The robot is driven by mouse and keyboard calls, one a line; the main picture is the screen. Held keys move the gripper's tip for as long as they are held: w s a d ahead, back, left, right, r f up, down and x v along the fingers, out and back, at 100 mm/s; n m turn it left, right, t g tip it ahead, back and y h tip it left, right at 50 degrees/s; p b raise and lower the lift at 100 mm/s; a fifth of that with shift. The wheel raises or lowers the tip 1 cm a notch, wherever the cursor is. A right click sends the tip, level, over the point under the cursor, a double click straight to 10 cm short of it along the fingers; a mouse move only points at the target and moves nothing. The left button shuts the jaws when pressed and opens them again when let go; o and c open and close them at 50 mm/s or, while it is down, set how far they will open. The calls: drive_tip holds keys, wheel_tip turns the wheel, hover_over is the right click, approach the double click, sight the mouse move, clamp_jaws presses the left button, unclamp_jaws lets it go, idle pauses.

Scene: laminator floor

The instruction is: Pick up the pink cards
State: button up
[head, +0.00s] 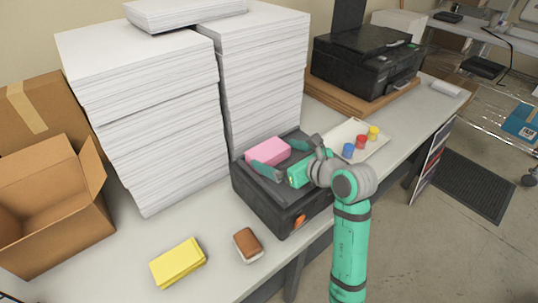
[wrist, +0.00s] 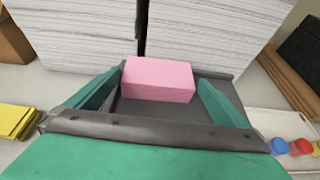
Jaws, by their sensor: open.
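The pink cards (head: 267,151) are a small block lying on top of the black laminator (head: 262,196) in the head view. In the wrist view the pink cards (wrist: 158,78) rest on the laminator's dark tray (wrist: 205,113). My gripper (head: 273,160) is open, with its green fingers at the near side of the cards. In the wrist view my gripper's fingers (wrist: 155,94) stand to the left and right of the block, with a gap on the right. I cannot tell whether the left finger touches it.
Tall paper stacks (head: 150,110) stand close behind the laminator. A white tray (head: 349,148) with blue, red and yellow pieces lies to the right, before a black printer (head: 365,62). Yellow cards (head: 178,263) and a brown-topped block (head: 248,244) lie in front. An open cardboard box (head: 50,210) is at left.

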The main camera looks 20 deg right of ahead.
sight(268, 149)
drive_tip(key=x, duration=0.4)
drive_tip(key=shift+w+a+r, duration=0.15)
drive_tip(key=shift+w+a, duration=0.1)
drive_tip(key=shift+w, duration=0.15)
drive_tip(key=c, duration=1)
drive_tip(key=shift+r, duration=0.1)
